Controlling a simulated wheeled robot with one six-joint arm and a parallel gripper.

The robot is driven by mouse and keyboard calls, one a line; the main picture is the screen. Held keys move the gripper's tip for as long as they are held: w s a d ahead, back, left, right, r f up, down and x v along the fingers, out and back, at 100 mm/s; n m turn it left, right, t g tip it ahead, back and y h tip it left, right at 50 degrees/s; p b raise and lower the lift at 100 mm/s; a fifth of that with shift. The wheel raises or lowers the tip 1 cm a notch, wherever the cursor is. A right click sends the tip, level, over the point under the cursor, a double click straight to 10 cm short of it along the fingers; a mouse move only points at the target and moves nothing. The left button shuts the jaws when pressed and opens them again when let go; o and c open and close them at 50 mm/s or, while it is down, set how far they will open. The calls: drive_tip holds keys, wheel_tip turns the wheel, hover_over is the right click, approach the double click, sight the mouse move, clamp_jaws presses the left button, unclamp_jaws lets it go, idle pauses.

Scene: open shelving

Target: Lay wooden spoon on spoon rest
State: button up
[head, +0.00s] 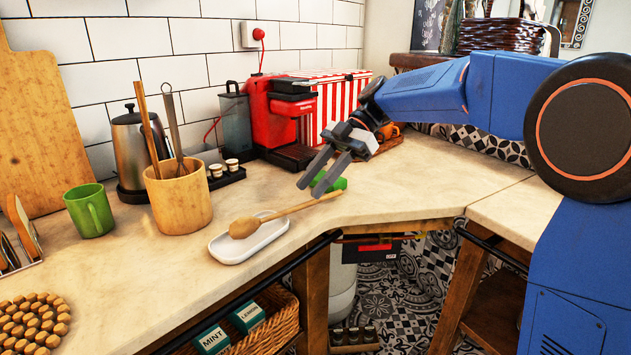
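The wooden spoon (243,227) lies with its bowl on the white spoon rest (232,252) near the counter's front edge. Its handle extends up and to the right, past the rest, toward my gripper. The spoon rest is a shallow, oblong white tray. My gripper (308,188) is above the right end of the handle, with its two grey fingers apart. No spoon part shows between the fingers. The exact gap between the fingertips and the handle cannot be told from this view.
A green object (331,180) is behind my fingers. A wooden utensil holder (178,199), a green mug (90,211) and a red coffee machine (284,118) stand on the counter. A wicker basket (268,330) sits below. The counter right of my gripper is clear.

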drive_tip(key=v, duration=1.2)
drive_tip(key=s+d+f+m+t+h, duration=0.4)
drive_tip(key=s+d+f+m+t, duration=0.2)
drive_tip(key=s+d+f+m, duration=0.6)
drive_tip(key=s+d+f+m+t+h, duration=0.4)
drive_tip(key=s+d+f+m, duration=0.8)
drive_tip(key=s, duration=0.7)
drive_tip(key=shift+d+f+m+t, duration=0.2)
drive_tip(key=shift+f+m+t, duration=0.2)
drive_tip(key=shift+m+t, duration=0.6)
